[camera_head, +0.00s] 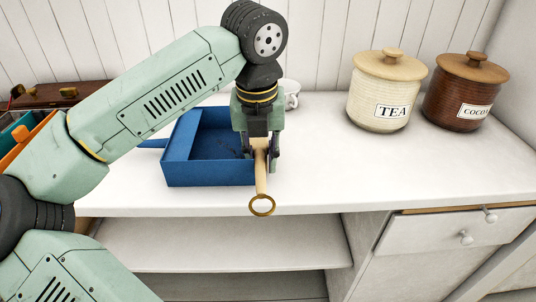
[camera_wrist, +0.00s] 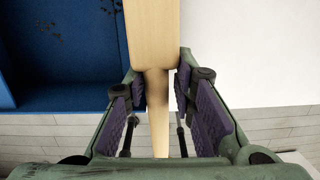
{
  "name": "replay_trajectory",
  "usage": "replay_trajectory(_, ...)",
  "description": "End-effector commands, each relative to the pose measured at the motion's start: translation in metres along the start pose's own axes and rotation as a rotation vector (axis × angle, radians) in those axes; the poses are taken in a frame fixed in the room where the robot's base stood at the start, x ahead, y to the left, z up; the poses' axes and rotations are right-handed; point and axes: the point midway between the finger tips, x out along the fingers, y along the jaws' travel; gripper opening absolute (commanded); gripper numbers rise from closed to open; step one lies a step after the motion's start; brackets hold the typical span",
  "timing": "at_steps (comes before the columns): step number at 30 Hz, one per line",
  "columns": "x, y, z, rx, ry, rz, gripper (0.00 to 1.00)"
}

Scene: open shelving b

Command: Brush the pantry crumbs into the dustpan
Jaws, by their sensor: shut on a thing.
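The blue dustpan (camera_head: 208,174) lies on the white counter, its handle pointing left. In the wrist view the dustpan (camera_wrist: 60,100) fills the upper left, with dark crumbs (camera_wrist: 50,27) on its floor. My gripper (camera_head: 261,152) is shut on the pale wooden handle of the brush (camera_head: 261,183), at the dustpan's right side. The handle's brass ring end hangs toward the counter's front edge. In the wrist view the brush (camera_wrist: 152,35) runs up between my fingers (camera_wrist: 157,95). The bristles are hidden in both views, and I cannot tell whether they touch anything.
A white cup (camera_head: 292,92) stands behind my gripper. A tea jar (camera_head: 378,92) and a cocoa jar (camera_head: 458,95) stand at the back right. The counter between dustpan and jars is clear. A brown box (camera_head: 70,92) is at the left, and a drawer (camera_head: 440,232) sits below the counter.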

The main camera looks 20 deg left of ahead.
Motion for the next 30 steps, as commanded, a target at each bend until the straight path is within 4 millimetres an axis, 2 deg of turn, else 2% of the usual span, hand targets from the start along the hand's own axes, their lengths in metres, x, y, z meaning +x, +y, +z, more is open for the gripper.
replay_trajectory(6, -0.001, 0.013, 0.0, -0.001, -0.001, -0.001, 0.0)
replay_trajectory(17, -0.004, 0.013, 0.0, 0.0, -0.001, 0.0, 0.0)
replay_trajectory(30, -0.045, 0.012, 0.005, -0.001, -0.001, 0.0, 0.0)
